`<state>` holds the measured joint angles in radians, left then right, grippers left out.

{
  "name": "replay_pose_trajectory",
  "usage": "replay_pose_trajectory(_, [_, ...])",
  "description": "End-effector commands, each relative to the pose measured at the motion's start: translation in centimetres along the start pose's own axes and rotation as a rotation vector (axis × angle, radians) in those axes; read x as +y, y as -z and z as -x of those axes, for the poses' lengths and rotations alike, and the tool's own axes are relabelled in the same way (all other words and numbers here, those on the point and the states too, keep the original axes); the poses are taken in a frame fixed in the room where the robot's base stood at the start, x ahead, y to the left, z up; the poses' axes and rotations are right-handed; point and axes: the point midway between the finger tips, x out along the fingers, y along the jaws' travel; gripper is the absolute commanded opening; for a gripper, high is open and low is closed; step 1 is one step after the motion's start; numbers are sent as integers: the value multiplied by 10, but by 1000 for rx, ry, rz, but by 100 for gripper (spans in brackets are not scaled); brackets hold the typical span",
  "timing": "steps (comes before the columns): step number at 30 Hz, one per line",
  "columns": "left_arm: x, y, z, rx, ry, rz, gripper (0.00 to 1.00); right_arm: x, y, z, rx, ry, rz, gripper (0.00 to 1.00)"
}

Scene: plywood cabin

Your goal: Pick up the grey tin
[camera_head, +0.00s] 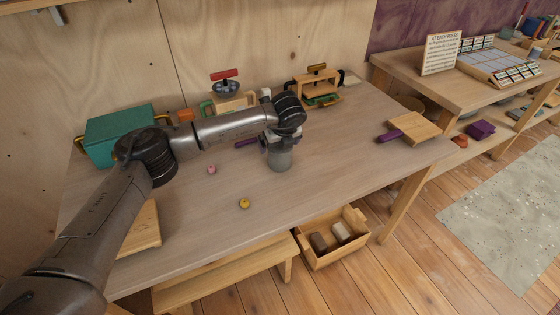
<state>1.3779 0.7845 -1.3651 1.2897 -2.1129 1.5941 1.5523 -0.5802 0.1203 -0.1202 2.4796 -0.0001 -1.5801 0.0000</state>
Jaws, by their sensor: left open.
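The grey tin (280,162) stands upright on the wooden table (330,160), near its middle. My left arm reaches in from the left, and its gripper (277,144) points down at the tin's top. The gripper is open, with its fingers at the upper part of the tin. The wrist hides part of the tin's top, and I cannot tell whether the fingers touch it. My right gripper is not in view.
A teal box (115,130) stands at the back left. A yellow ring-like piece (244,203) and a pink one (211,169) lie left of the tin. A purple-handled board (414,127) lies at the right.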

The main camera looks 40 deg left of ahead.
Motion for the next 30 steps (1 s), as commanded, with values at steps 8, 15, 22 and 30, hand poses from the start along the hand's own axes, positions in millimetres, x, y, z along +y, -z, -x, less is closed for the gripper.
replay_pose_trajectory(8, [0,0,0,0,1,-1,94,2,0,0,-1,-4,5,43])
replay_pose_trajectory(15, [0,0,0,0,1,-1,71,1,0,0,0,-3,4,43])
replay_pose_trajectory(22, [0,0,0,0,1,-1,49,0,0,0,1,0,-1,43])
replay_pose_trajectory(30, [0,-1,1,-1,2,0,44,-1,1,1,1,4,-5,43])
